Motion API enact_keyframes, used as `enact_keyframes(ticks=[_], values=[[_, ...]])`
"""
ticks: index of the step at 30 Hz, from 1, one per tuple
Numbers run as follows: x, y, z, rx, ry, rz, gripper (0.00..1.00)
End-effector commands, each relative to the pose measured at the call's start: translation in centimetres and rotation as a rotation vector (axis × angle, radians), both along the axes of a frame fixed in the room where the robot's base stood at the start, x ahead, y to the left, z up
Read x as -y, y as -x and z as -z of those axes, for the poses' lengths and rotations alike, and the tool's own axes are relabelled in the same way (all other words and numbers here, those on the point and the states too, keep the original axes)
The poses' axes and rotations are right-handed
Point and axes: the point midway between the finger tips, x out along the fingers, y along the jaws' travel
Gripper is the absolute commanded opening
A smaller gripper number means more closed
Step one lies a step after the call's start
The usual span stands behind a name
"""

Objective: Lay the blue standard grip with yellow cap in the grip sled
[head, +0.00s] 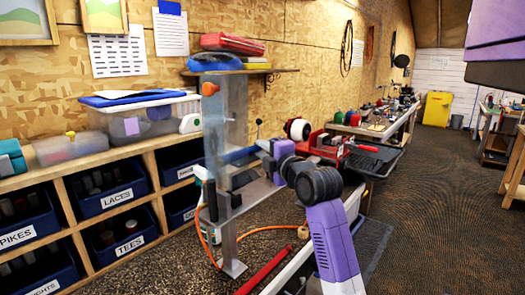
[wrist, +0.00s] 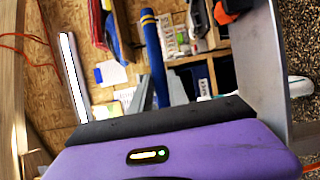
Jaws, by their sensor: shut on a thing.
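My gripper (wrist: 160,92) is shut on the blue grip (wrist: 155,58), which stands out beyond the fingers in the wrist view. Yellow bands (wrist: 148,18) show near its far end; a yellow cap cannot be made out. In the head view the blue grip (head: 240,156) is partly behind the grey metal stand (head: 226,120), so I cannot tell whether they touch. My gripper (head: 262,156) is just right of the stand. I cannot make out the grip sled for sure in either view.
The stand has an orange knob (head: 209,89) and an orange hose (head: 262,232) near its foot. Labelled blue bins (head: 112,188) fill the wooden shelf at left. Open carpet (head: 430,170) lies to the right.

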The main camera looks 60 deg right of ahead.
Motion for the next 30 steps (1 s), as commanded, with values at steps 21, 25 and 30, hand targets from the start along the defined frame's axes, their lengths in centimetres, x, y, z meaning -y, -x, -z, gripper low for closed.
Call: enact_keyframes(ticks=[21, 25, 30], values=[[0.0, 0.2, 5.3, 0.005, 0.009, 0.005, 0.0], [0.0, 0.2, 6.7, 0.005, 0.009, 0.005, 0.0], [0.0, 0.2, 8.4, 0.005, 0.009, 0.005, 0.0]])
